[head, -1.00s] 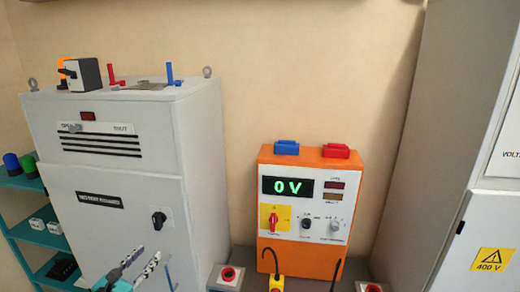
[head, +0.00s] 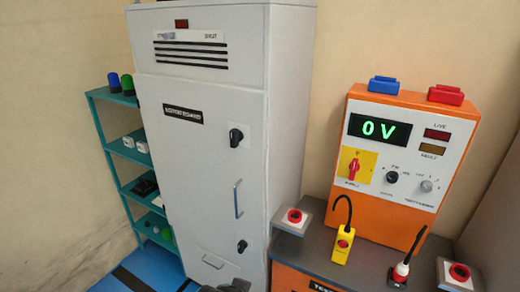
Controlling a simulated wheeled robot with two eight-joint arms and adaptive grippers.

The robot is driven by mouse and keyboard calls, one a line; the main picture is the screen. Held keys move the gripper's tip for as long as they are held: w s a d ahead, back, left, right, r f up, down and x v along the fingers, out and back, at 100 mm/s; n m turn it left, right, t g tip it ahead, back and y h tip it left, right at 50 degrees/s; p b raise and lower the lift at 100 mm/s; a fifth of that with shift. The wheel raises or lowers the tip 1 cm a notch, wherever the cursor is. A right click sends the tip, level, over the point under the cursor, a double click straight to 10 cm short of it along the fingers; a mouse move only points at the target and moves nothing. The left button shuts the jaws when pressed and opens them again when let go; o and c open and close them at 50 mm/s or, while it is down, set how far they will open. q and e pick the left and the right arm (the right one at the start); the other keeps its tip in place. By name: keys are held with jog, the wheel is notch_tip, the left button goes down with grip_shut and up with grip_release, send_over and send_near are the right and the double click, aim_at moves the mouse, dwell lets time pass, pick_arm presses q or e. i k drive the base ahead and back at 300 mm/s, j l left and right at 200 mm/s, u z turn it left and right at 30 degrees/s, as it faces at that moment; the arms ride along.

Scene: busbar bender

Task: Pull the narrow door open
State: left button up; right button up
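The tall, narrow light-grey door (head: 195,185) is on the front of the grey cabinet (head: 285,110), left of centre in the head view. It looks shut, flush with the cabinet front. It has a dark label near the top and a slim upright bar handle (head: 238,198) near its right edge. A black knob (head: 236,137) sits above the handle and another black knob (head: 242,246) below it.
A teal shelf (head: 107,140) stands left of the cabinet. Blue floor (head: 120,275) shows at the lower left.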

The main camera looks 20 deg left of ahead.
aim_at(213, 193)
jog(key=u, duration=1.25)
